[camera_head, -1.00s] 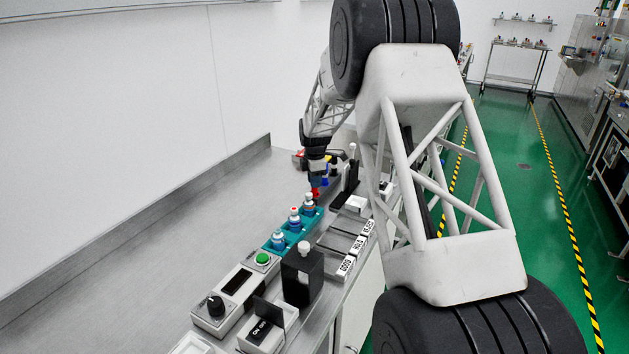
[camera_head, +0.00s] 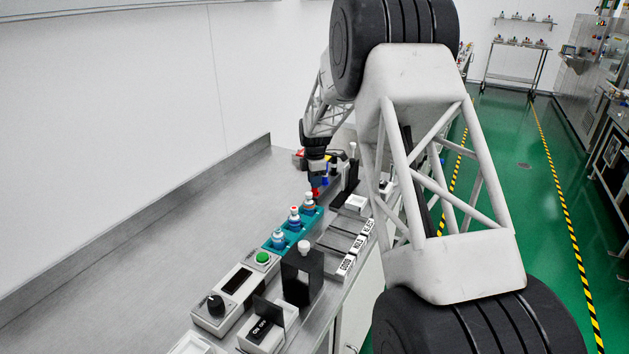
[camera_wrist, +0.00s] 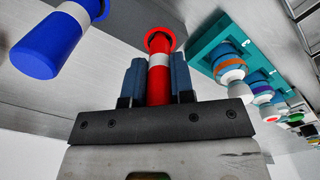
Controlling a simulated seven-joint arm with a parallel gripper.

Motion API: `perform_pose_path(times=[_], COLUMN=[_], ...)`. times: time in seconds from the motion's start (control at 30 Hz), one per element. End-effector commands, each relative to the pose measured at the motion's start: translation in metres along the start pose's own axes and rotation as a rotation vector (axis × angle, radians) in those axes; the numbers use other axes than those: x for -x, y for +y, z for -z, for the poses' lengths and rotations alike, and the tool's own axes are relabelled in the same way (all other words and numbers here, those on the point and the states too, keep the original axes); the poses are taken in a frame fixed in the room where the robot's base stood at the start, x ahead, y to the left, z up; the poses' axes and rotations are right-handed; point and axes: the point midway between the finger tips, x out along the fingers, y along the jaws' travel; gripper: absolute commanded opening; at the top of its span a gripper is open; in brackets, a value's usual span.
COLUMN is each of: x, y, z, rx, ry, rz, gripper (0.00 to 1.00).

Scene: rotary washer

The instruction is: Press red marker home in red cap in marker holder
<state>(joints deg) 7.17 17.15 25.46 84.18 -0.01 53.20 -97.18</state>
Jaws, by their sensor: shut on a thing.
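My gripper (camera_wrist: 158,82) is shut on the red marker (camera_wrist: 157,84), with one blue finger pad on each side of its body. The marker has a white band, and its far end meets the red cap (camera_wrist: 161,36), which shows as a flared red ring. I cannot tell whether the marker is fully seated in it. In the head view my gripper (camera_head: 317,180) is small, with a bit of red at its tip. The marker holder is mostly hidden there. A blue marker (camera_wrist: 48,48) with a white band stands to the left in the wrist view, in a dark blue cap.
A teal rack (camera_head: 270,247) with several small bottles stands close by my gripper. Labelled trays (camera_head: 345,266), a black stand (camera_head: 302,275) and a control box with a green button (camera_head: 263,258) lie nearer. The metal bench (camera_head: 150,260) is clear to the left.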

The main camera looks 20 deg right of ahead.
Motion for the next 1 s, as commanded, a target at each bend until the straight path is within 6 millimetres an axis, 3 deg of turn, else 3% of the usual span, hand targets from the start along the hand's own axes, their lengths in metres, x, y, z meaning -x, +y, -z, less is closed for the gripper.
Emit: perform_pose_path(times=[0.7,0.73,0.9,1.0], x=[-0.0036,-0.0036,-0.0035,-0.0035], y=[-0.0001,0.0,0.0,0.0], z=[0.0,0.0,0.0,0.0], rx=[0.0,0.0,0.0,0.0], ry=[0.0,0.0,0.0,0.0], rz=[0.0,0.0,0.0,0.0], gripper=[0.01,0.27,0.53,0.53])
